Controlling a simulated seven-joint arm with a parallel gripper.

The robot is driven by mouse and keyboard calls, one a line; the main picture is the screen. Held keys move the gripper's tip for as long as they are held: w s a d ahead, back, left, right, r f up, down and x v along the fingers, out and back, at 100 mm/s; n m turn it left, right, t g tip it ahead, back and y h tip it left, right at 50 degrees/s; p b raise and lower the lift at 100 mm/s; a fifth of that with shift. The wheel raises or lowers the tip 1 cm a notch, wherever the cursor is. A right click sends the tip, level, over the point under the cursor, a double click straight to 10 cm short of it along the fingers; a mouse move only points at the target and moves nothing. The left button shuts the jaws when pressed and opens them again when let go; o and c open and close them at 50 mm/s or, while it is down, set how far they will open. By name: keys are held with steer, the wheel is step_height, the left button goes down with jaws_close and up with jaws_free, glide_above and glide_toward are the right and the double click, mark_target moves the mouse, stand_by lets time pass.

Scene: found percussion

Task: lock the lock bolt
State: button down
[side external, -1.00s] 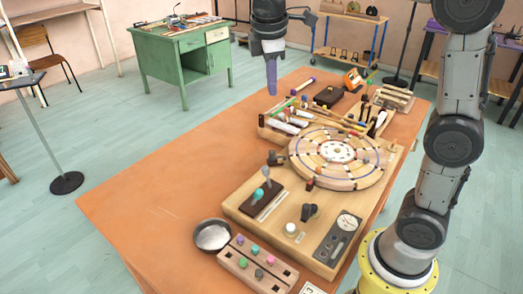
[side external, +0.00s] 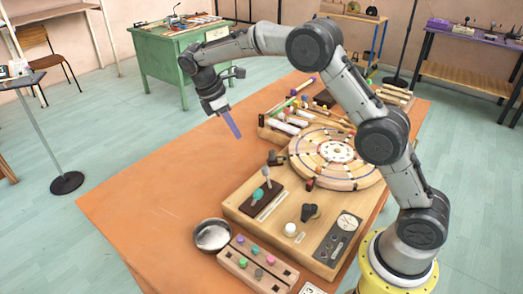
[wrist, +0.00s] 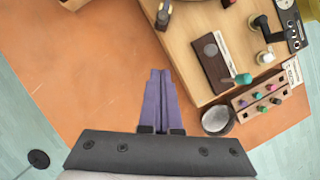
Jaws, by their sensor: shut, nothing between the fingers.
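My gripper (side external: 238,135) has long purple fingers pressed together, pointing down in the air left of the wooden board; its shut fingers also show in the wrist view (wrist: 160,75). No part is labelled as the lock bolt, so I cannot tell for certain which it is. A small dark block fitting (side external: 276,158) sits at the disc's left edge, also at the top of the wrist view (wrist: 163,14). A dark plate (side external: 250,208) carries an upright grey-knobbed lever (side external: 266,171) and a teal knob (side external: 257,194). My gripper touches none of these.
The board (side external: 238,208) also holds a round wooden disc (side external: 345,177), a black knob (side external: 309,212), a white knob (side external: 290,229) and a dial panel (side external: 338,238). A metal bowl (side external: 212,236) and peg block (side external: 240,262) stand in front. The orange tabletop (side external: 150,195) is clear at left.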

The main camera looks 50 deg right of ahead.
mark_target(272, 152)
steer(key=shift+s+d+f, duration=0.7)
steer(key=shift+d+f, duration=0.4)
steer(key=shift+f, duration=0.45)
steer(key=shift+s+d+f, duration=0.75)
steer(key=shift+d+f, duration=0.3)
steer(key=shift+f, duration=0.5)
steer(key=shift+s+d+f, duration=0.7)
steer(key=shift+d+f, duration=0.4)
steer(key=shift+f, duration=0.45)
steer(key=shift+s+d, duration=0.95)
